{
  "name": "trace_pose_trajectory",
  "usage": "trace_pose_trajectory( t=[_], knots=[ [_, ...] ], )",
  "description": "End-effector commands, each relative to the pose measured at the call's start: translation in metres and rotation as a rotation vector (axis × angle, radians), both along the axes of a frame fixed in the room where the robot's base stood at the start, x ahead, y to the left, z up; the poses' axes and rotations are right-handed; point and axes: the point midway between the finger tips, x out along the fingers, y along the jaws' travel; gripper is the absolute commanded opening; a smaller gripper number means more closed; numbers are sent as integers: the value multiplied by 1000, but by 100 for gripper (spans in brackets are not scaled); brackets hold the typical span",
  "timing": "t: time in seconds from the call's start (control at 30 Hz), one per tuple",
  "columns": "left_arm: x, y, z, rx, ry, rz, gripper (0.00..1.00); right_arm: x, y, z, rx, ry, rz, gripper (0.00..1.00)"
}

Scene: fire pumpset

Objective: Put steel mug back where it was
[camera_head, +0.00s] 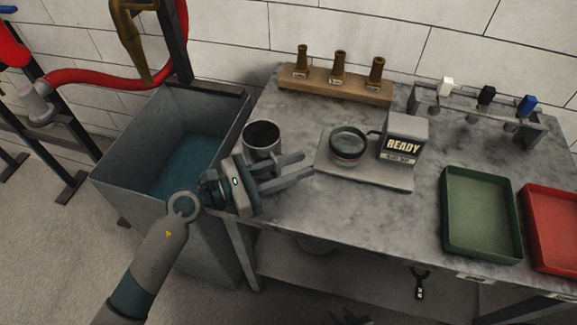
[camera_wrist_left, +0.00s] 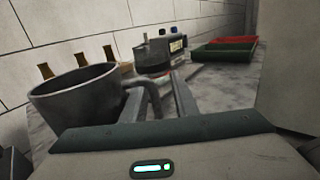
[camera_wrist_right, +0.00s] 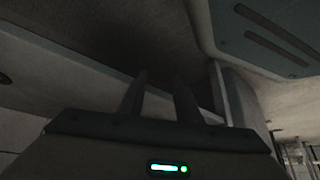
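The steel mug (camera_head: 262,137) is a grey, open-topped cup, standing upright at the table's left end beside the tank. My left gripper (camera_head: 306,164) is at the mug's near right side, its two fingers apart and pointing right. In the left wrist view the mug (camera_wrist_left: 72,92) fills the left, and its handle reaches between the fingers, with a gap visible on the right finger's side. My right gripper (camera_wrist_right: 158,92) shows in its wrist view with fingers apart and nothing between them, under a dark surface. I cannot make it out clearly in the head view.
A platform with a READY display box (camera_head: 403,138) and a round dish (camera_head: 348,146) stands right of the mug. Brass nozzles sit on a wooden rack (camera_head: 335,83) behind. Green (camera_head: 481,250) and red (camera_head: 552,262) trays lie right. A water-filled tank (camera_head: 120,180) is left.

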Motion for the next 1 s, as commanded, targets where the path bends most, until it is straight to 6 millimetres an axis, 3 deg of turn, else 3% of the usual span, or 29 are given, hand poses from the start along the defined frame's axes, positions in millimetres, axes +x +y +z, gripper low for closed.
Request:
trace_pose_trajectory(
  t=[0.27, 0.8, 1.0],
  knots=[
    [-4, 11, 0, 2, 1, 2, 27, -2, 0, -4, 1, 1, 1, 31],
    [-36, 93, -2, 2, 2, 1, 27, -22, -26, -23, -50, 174, -21, 31],
    [-43, 109, 0, 1, 0, 1, 27, -27, -31, -25, -61, 212, -25, 31]
  ],
)
